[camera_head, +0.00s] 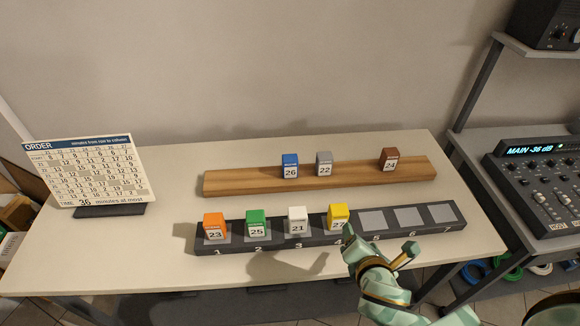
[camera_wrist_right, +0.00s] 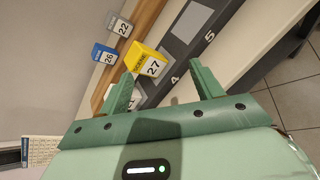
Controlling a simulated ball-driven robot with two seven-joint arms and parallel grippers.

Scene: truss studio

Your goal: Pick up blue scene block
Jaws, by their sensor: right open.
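The blue block (camera_head: 290,165), labelled 26, stands upright on the wooden rail (camera_head: 240,182) at the back of the table. A grey block (camera_head: 324,164), labelled 22, stands close to its right. In the right wrist view the blue block (camera_wrist_right: 104,53) is at the upper left, beyond the yellow block. My right gripper (camera_head: 380,241) is open and empty near the front of the black slotted tray, right of the yellow block and well short of the blue one. Its two green fingers (camera_wrist_right: 163,86) show apart in the wrist view. My left gripper is out of view.
The black tray (camera_head: 418,231) holds orange (camera_head: 214,226), green (camera_head: 256,223), white (camera_head: 298,220) and yellow (camera_head: 338,216) blocks in slots 1 to 4; slots 5 to 7 are empty. A brown block (camera_head: 389,159) stands on the rail's right. An order board (camera_head: 90,170) stands left.

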